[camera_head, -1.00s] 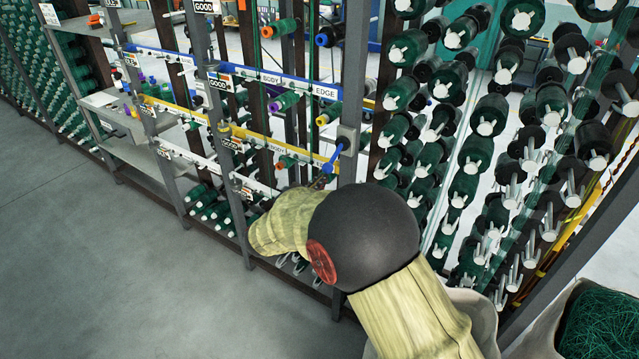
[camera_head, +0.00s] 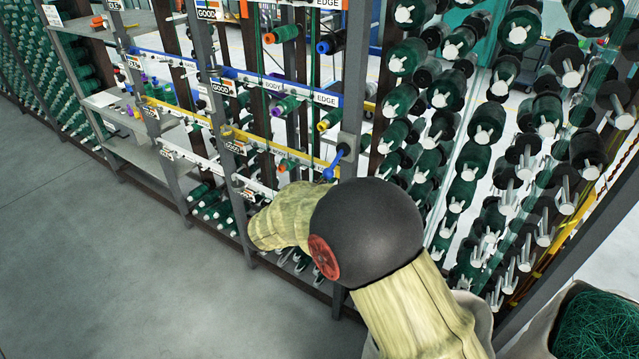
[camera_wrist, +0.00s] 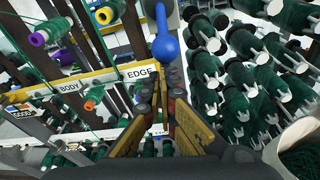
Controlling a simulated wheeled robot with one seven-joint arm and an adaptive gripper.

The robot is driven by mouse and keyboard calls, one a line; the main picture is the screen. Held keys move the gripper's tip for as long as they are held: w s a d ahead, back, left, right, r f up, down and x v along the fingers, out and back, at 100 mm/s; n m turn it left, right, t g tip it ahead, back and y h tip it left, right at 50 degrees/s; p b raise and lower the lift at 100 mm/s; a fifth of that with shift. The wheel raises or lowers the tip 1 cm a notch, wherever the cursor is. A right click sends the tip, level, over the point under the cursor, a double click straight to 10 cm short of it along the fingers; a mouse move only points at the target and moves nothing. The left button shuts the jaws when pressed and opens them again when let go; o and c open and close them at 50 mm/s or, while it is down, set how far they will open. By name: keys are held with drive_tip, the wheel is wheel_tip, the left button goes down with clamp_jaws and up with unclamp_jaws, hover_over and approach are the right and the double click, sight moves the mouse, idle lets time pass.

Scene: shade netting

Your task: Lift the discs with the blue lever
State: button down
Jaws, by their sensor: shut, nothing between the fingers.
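The blue lever (camera_head: 333,164) is on a grey box on the rack post, angled down to the left in the head view. In the wrist view the blue lever (camera_wrist: 165,42) hangs with its rounded knob end just beyond my fingertips. My gripper (camera_wrist: 160,86) is shut and empty, its fingers pointing at the knob from below. A small gap seems to show, but I cannot tell for certain whether they touch. In the head view my arm hides most of the gripper. Dark round discs (camera_head: 567,58) sit by the spools on the right; I cannot tell which discs the lever moves.
Rack posts and label rails marked BODY and EDGE (camera_head: 327,99) stand left of the lever, with coloured spools (camera_head: 285,106) on pegs. Rows of green spools (camera_head: 480,150) fill the right. A bin of green netting (camera_head: 600,325) is at lower right. The grey floor at left is clear.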

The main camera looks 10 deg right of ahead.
wheel_tip(320, 180, up, 10)
drive_tip(key=s+a+g+y+p, duration=0.1)
drive_tip(key=g+y+p, duration=0.4)
drive_tip(key=p, duration=1.9)
drive_tip(key=shift+f+g+p, duration=0.25)
drive_tip(key=shift+g+p, duration=0.05)
drive_tip(key=shift+w+r+p, duration=0.1)
drive_tip(key=shift+r+p, duration=0.2)
drive_tip(key=shift+p, duration=0.1)
wheel_tip(320, 180, down, 4)
drive_tip(key=s+a+b, duration=0.1)
drive_tip(key=a+b, duration=0.1)
drive_tip(key=b, duration=0.1)
drive_tip(key=v, duration=1)
drive_tip(key=shift+d+r, duration=0.2)
drive_tip(key=shift+r, duration=0.3)
drive_tip(key=shift+w+m, duration=0.15)
drive_tip(key=shift+m, duration=0.15)
